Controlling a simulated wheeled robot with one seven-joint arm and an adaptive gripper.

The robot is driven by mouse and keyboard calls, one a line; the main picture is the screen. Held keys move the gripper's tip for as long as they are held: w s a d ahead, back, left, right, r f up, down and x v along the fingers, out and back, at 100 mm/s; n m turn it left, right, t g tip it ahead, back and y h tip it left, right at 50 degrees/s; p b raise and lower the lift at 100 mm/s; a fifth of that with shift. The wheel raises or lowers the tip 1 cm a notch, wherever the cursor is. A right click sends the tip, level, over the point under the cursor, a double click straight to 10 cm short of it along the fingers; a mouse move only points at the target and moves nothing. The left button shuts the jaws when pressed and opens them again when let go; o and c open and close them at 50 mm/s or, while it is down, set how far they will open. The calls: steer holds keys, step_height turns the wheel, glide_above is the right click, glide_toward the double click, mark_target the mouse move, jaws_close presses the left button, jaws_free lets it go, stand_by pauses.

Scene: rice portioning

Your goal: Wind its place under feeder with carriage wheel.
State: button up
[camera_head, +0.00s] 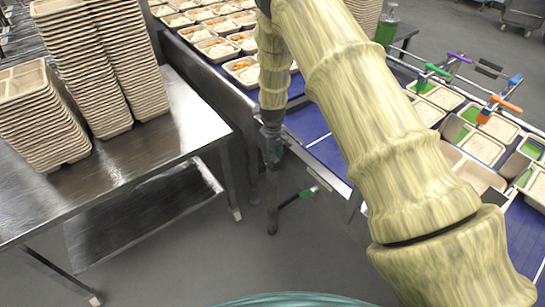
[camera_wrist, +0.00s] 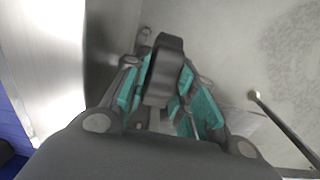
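My gripper (camera_head: 272,158) hangs low in the gap between the steel table and the blue conveyor, beside the conveyor's near edge. In the wrist view its teal-padded fingers (camera_wrist: 168,98) stand on both sides of a dark grey block (camera_wrist: 168,62). I cannot tell whether the pads press on it. A thin rod with a green grip (camera_head: 298,197) shows just below and right of my gripper, under the conveyor edge. A thin rod with a rounded dark end (camera_wrist: 254,96) is at the right of the wrist view, apart from the fingers. I cannot make out a carriage wheel or the feeder for certain.
The steel table (camera_head: 185,125) at left bears tall stacks of empty trays (camera_head: 85,60). The blue conveyor (camera_head: 310,125) carries filled trays (camera_head: 243,70). At right are more trays and coloured-handled tools (camera_head: 490,108). A green bottle (camera_head: 387,27) stands behind. The floor (camera_head: 200,265) in front is clear.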

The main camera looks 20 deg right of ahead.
steer(key=shift+w, duration=0.1)
steer(key=shift+w+a+f+g+h+b, duration=0.1)
steer(key=shift+w+g+h+b, duration=0.25)
steer(key=shift+g, duration=0.4)
steer(key=shift+a+f+g+h+b, duration=0.15)
steer(key=shift+g+b, duration=0.25)
steer(key=shift+g, duration=0.35)
steer(key=shift+w+g+h+b, duration=0.1)
steer(key=shift+g+h+b, duration=0.3)
steer(key=shift+g, duration=0.3)
steer(key=shift+r, duration=0.15)
steer(key=o, duration=0.7)
steer(key=shift+o, duration=0.2)
steer(key=v, duration=1.2)
steer(key=shift+d, duration=0.2)
